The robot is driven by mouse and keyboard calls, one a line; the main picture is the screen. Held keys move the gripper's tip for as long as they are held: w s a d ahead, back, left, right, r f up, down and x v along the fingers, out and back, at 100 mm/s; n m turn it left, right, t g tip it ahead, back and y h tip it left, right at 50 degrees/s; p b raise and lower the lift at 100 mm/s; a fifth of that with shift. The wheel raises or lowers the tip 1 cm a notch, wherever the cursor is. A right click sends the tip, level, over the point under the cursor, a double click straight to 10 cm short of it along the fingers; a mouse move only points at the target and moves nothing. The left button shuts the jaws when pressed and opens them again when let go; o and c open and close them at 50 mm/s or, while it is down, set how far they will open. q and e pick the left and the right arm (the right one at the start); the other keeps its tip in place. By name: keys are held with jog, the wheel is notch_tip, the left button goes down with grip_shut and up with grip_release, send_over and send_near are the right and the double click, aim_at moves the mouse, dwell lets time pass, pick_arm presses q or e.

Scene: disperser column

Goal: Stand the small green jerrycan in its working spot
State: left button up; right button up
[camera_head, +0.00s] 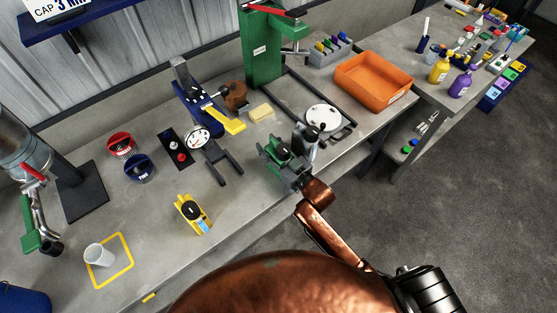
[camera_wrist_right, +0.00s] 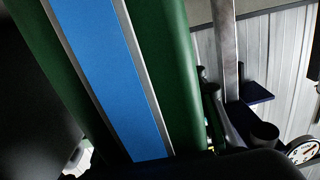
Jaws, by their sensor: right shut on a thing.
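The small green jerrycan (camera_head: 271,153) is held above the front part of the workbench, right of centre in the head view. In the right wrist view its green side with a blue strip (camera_wrist_right: 110,75) fills much of the picture at close range. My right gripper (camera_head: 291,168) is shut on it; the fingers are partly hidden, and whether the can touches the bench is hard to tell. A yellow outlined square (camera_head: 128,278) on the bench at lower left has a white cup (camera_head: 98,255) in it. My left gripper is not in view.
A yellow jerrycan (camera_head: 188,213) stands left of centre. Behind are a blue-and-yellow device (camera_head: 203,108), a green press column (camera_head: 262,50) and an orange tray (camera_head: 373,83). Red (camera_head: 121,144) and blue (camera_head: 139,168) bins stand at left. Bare bench lies between the yellow jerrycan and the green one.

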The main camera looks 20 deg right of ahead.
grip_shut()
jog(key=shift+r, duration=0.1)
jog(key=shift+r, duration=0.1)
